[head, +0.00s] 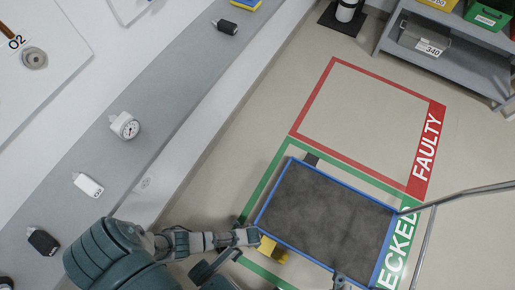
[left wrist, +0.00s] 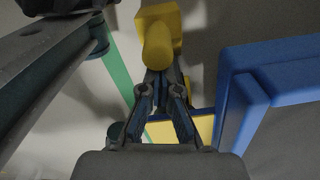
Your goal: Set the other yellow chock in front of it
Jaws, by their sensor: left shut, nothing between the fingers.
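A yellow chock (head: 268,246) is on the floor against the near left side of the blue-framed cart (head: 322,260), which has a dark top. In the left wrist view, a yellow block with a rounded knob (left wrist: 158,45) is right beyond my left fingertips. My left gripper (head: 250,236) is beside the cart's left corner, close to the chock. In the left wrist view, its fingers (left wrist: 160,78) converge and hold nothing. A second yellow patch (left wrist: 205,127) shows behind the fingers; I cannot tell what it belongs to. A small dark part at the head view's bottom edge may be my right gripper.
The cart stands in the green-taped area (head: 268,172), with a metal rail (head: 470,191) at its right. An empty red-taped area (head: 360,115) marked FAULTY lies behind. A grey shelf (head: 450,65) with bins is at the back right.

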